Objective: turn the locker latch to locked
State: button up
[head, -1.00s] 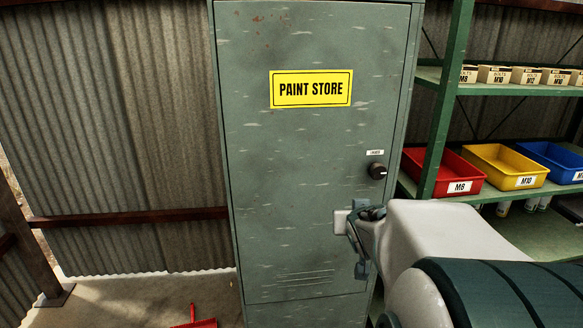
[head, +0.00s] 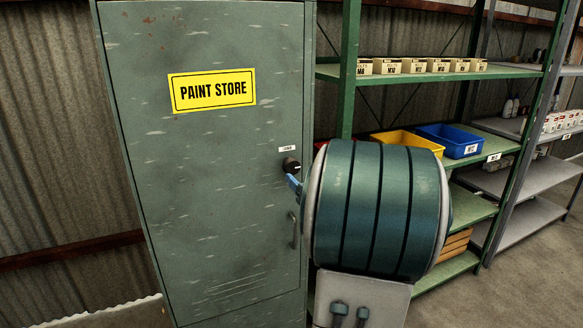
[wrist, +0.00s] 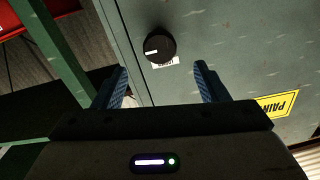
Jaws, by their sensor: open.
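The green paint store locker (head: 205,190) stands shut at the left in the head view. Its latch is a round black knob (head: 291,166) with a white mark, under a small white label too small to read. In the wrist view the knob (wrist: 158,47) is just beyond my gripper (wrist: 160,88), roughly centred between the two blue fingers. The fingers are open, apart from each other, with nothing between them. In the head view my arm hides most of my gripper; only a blue finger shows just below the knob.
A yellow PAINT STORE sign (head: 212,90) is on the door, and a grey handle (head: 294,230) is below the knob. Green shelving (head: 440,72) with a yellow bin (head: 408,143) and a blue bin (head: 447,140) stands close to the right. Concrete floor is open at the far right.

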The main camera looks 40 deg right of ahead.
aim_at(293, 168)
jog(key=x, duration=0.9)
jog(key=c, duration=1)
